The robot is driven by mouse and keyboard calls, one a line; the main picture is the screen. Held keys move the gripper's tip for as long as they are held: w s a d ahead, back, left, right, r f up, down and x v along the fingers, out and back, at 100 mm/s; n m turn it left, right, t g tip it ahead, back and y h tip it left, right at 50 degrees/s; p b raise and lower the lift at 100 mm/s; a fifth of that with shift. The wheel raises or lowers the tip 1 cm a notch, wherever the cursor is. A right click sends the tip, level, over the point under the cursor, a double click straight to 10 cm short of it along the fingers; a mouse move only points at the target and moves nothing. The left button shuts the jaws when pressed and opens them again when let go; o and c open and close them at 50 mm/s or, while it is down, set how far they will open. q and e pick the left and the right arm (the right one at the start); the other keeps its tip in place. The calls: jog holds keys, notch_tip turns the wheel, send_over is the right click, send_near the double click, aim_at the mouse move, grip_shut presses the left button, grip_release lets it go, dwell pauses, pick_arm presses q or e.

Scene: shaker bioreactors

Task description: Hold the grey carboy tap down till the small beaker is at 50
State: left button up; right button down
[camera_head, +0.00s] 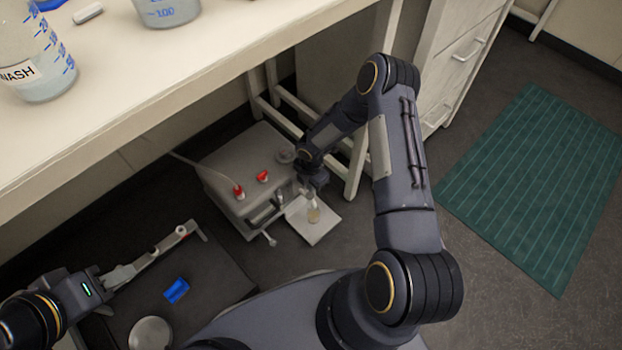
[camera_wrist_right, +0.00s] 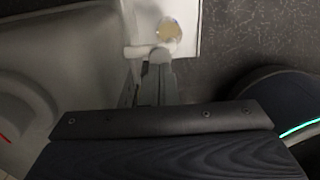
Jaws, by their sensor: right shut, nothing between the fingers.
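The grey carboy (camera_head: 232,165) stands low beneath the bench, with red caps on top. The small beaker (camera_head: 313,214) stands on a white board beside the carboy's front and holds some yellowish liquid; it also shows from above in the right wrist view (camera_wrist_right: 170,30). Its marks are too small to read. My right gripper (camera_head: 312,190) is shut and empty, pointing down at the carboy's front edge near the beaker. In the right wrist view its fingertips (camera_wrist_right: 159,60) are at a pale tap-like part (camera_wrist_right: 138,51); I cannot tell whether they press it. My left gripper (camera_head: 125,272) is low at left, jaws unclear.
The white board (camera_head: 318,234) lies on the dark floor. A bench (camera_head: 190,75) overhangs the carboy, with a wash bottle (camera_head: 38,60) and a beaker (camera_head: 166,10) on it. A blue item (camera_head: 176,290) lies on a dark surface at lower left. A green mat (camera_head: 540,185) lies right.

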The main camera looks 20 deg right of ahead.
aim_at(310, 196)
jog(key=shift+f+b, duration=0.35)
jog(key=shift+f, duration=1.05)
jog(key=shift+f, duration=0.1)
